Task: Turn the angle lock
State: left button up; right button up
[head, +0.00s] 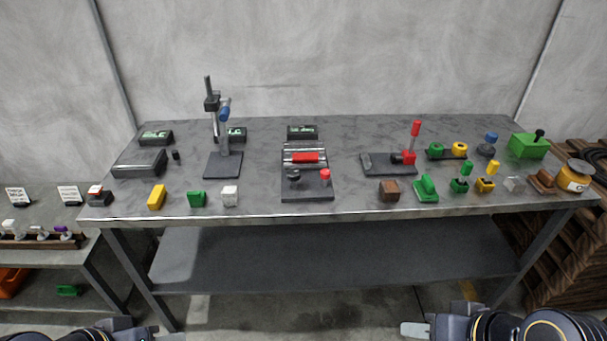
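No label marks the angle lock, so I cannot tell for sure which device it is. One candidate is the dark plate device with an upright red-topped lever (415,130) and a red block at its base, right of the table's middle. Another is the upright stand (210,105) with a blue knob, left of the middle. My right gripper (418,329) is at the bottom edge, in front of and apart from the table. My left gripper (145,332) is at the bottom left, also apart from it. Both are partly cut off, and their finger openings are unclear.
The grey worktable (340,207) also carries a vise-like fixture (306,190) with red parts. Small coloured blocks line its front edge, including a yellow block (157,196). A green box (528,145) stands at the back right. A lower side table (55,255) is at left.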

aim_at(325, 173)
jog(key=i+u, duration=0.45)
jog(key=i, duration=0.55)
